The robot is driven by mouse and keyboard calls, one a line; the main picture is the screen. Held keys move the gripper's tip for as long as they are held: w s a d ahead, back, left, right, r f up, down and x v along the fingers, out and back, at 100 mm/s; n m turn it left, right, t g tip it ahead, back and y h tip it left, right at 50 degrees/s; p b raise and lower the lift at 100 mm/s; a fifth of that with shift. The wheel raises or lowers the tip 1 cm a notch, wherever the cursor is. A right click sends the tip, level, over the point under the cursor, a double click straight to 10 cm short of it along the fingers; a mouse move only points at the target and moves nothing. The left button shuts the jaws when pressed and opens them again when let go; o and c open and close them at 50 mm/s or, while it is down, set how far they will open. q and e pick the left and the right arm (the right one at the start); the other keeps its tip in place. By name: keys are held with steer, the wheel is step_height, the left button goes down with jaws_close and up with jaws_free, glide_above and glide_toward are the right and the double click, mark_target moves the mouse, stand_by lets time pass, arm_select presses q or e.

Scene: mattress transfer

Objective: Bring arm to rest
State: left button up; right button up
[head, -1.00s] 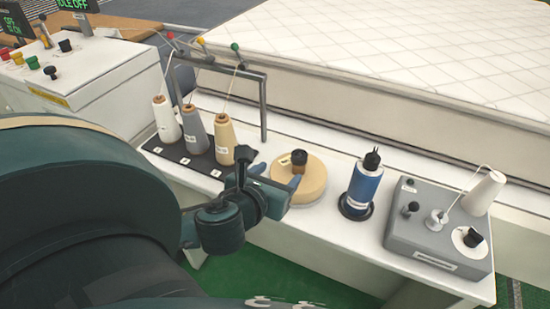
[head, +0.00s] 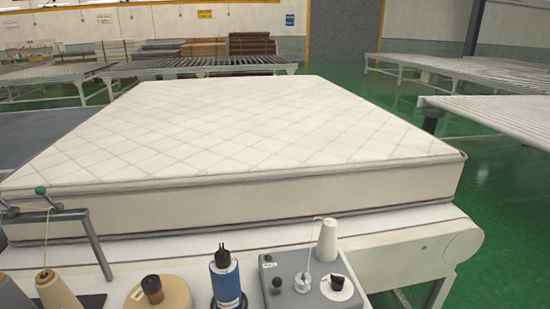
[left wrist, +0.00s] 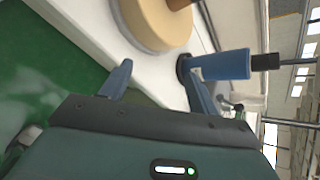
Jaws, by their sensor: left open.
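My left gripper (left wrist: 160,85) shows in the left wrist view with its two blue fingers spread apart and nothing between them. It is beside the white worktable edge, close to a round tan disc (left wrist: 148,22) and a blue cylinder (left wrist: 225,64). Neither gripper shows in the head view now. In the head view the tan disc (head: 158,297) with a dark knob stands at the bottom, left of the blue cylinder (head: 226,282). My right gripper is in neither view.
A large white quilted mattress (head: 240,135) lies on the conveyor behind the worktable. A grey box with a white cone (head: 326,241) is right of the blue cylinder. A tan thread cone (head: 58,292) and frame are at lower left. Green floor (head: 500,225) is open at right.

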arm_select(q)
steer(key=s+d+f+n+h, duration=0.1)
steer(key=s+d+f+n, duration=0.2)
steer(key=f+n, duration=0.4)
steer(key=s+d+f+n+g+h, duration=0.1)
steer(key=d+f+n, duration=0.4)
steer(key=n, duration=1)
step_height(320, 180, down, 2)
steer(key=shift+s+d+f+n+h, duration=0.15)
steer(key=shift+s+f+n+h, duration=0.2)
steer(key=shift+s+h, duration=0.65)
